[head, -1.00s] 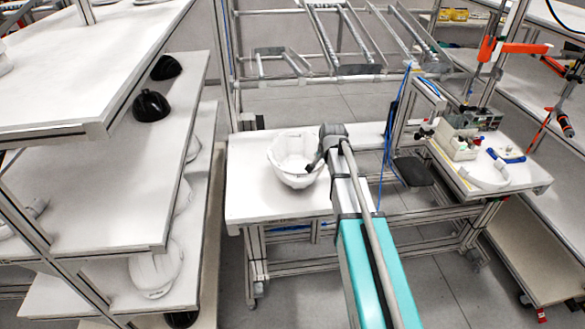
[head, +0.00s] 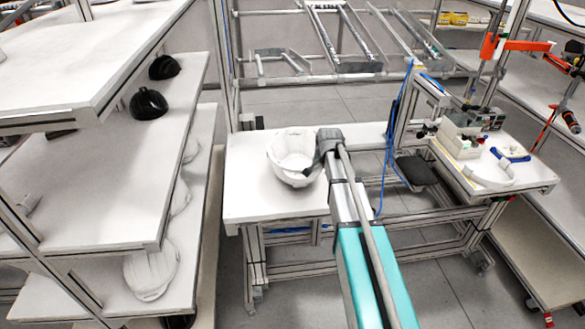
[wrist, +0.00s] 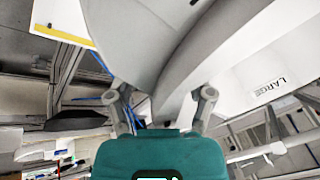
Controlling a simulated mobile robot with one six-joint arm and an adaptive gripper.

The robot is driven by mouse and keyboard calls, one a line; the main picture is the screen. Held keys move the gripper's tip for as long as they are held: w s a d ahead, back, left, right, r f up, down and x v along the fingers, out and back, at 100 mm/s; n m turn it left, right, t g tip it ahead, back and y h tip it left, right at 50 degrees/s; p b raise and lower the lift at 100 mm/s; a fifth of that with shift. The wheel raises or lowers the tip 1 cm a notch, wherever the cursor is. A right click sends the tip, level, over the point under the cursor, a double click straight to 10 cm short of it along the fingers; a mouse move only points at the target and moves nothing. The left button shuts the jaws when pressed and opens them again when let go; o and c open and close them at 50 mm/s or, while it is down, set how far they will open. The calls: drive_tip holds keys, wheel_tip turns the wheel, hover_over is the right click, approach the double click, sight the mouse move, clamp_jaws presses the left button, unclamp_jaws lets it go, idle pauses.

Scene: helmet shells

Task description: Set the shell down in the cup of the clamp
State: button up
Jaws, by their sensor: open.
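The white helmet shell (head: 291,157) rests open side up, like a bowl, at the white bench in the middle of the head view. My gripper (head: 320,150) is at the shell's right rim. In the wrist view my gripper (wrist: 160,118) is open, with its fingers apart on both sides of the shell's edge. The shell's curved grey-white wall (wrist: 150,45) fills the upper middle there. I cannot tell whether a finger touches it. I cannot make out the clamp's cup; whatever is under the shell is hidden.
The white bench (head: 250,195) has bare room left and in front of the shell. A shelf rack (head: 110,190) with black and white shells stands at the left. A side table (head: 490,180) with small items stands at the right. The word LARGE shows in the wrist view.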

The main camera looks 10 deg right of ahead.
idle(0.5)
clamp_jaws()
